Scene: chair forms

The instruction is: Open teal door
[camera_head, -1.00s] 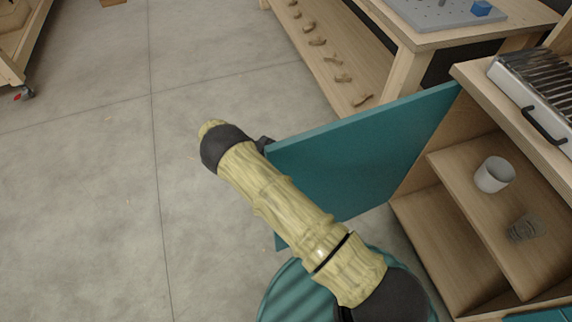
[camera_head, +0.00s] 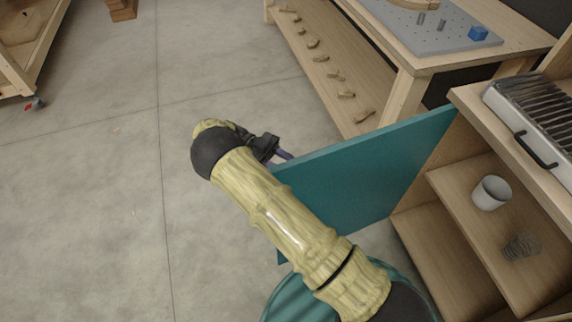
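The teal door (camera_head: 360,170) stands swung wide open from the wooden cabinet (camera_head: 430,240), its hinge side at the cabinet's left front edge. My gripper (camera_head: 284,156) is at the door's free top corner, on the far side of my arm. A small purple part shows there beside the door edge. The fingers are mostly hidden by my wrist, and I cannot tell whether they touch the door or how far apart they are. My arm crosses in front of the door's lower left part.
The open cabinet shows shelves with a white cup (camera_head: 491,193) and a glass (camera_head: 521,246). A grill-like appliance (camera_head: 540,115) sits on top. A workbench (camera_head: 440,62) with a pegboard and blue block (camera_head: 478,33) stands behind. The concrete floor (camera_head: 90,190) at left is clear.

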